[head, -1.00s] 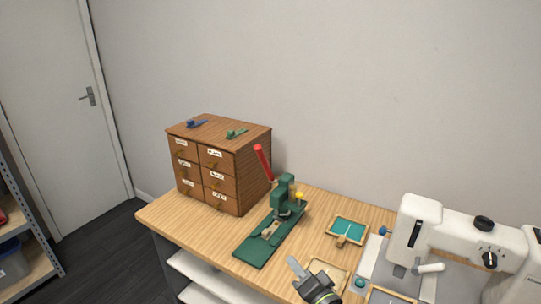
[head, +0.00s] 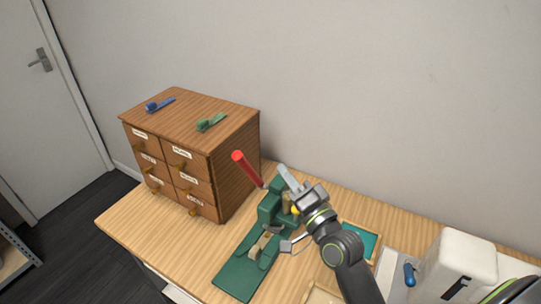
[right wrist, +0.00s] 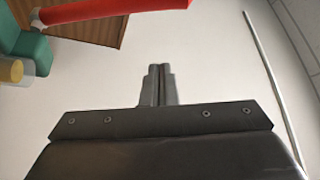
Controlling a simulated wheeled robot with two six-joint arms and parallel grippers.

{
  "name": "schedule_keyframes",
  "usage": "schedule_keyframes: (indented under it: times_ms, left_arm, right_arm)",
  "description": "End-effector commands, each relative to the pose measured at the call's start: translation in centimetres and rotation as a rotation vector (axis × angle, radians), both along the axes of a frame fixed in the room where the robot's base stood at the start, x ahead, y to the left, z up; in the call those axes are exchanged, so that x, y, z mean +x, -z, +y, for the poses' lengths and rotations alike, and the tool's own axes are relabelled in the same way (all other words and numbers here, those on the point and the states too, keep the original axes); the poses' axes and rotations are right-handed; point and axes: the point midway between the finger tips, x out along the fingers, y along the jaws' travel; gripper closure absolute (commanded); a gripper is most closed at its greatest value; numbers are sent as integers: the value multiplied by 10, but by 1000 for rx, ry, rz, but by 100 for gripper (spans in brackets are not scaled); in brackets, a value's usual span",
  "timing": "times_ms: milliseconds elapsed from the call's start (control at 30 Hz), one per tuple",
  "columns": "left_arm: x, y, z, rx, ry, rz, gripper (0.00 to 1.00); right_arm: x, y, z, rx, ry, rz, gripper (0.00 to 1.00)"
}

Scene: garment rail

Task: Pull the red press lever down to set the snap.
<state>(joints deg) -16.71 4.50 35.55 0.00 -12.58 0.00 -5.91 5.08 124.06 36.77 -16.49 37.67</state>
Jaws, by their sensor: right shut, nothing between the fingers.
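The red press lever (head: 247,168) stands up at a tilt from the green snap press (head: 270,207) on the wooden table. In the right wrist view the red lever (right wrist: 120,10) crosses the top left, with the green press body (right wrist: 28,48) at the left edge. My right gripper (head: 283,170) is shut and empty, its fingers beside the lever on its right and apart from it. It also shows in the right wrist view (right wrist: 158,72), pointing at the bare wall. The right wrist hides part of the press's right side. My left gripper is not in view.
A wooden drawer cabinet (head: 190,145) stands left of the press, with a blue clip (head: 158,104) and a green clip (head: 211,122) on top. A teal-lined tray (head: 369,243) and a white sewing machine (head: 455,270) are to the right. The table's front left (head: 150,220) is clear.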

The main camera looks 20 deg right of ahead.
Motion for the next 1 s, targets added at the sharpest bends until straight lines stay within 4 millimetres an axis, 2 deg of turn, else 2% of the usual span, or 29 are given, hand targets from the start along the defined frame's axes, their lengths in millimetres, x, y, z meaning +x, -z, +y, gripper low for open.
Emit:
schedule_keyframes:
  times_ms: [33,100,200,367,467,533,667,1000]
  left_arm:
    - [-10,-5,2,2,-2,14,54]
    - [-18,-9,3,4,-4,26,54]
    - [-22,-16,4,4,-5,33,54]
    - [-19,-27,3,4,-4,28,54]
    - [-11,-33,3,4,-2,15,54]
    - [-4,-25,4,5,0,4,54]
    - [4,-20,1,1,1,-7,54]
    - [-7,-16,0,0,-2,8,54]
  right_arm:
    - [7,-5,1,0,0,-2,100]
    - [17,-9,4,0,0,-3,100]
    - [37,-14,7,0,0,-3,100]
    - [70,-23,14,-1,-1,-2,100]
    - [89,-26,17,-1,-1,-2,100]
    - [86,-15,24,5,1,2,100]
    - [79,-8,37,4,0,1,100]
    - [73,-3,49,-2,0,0,100]
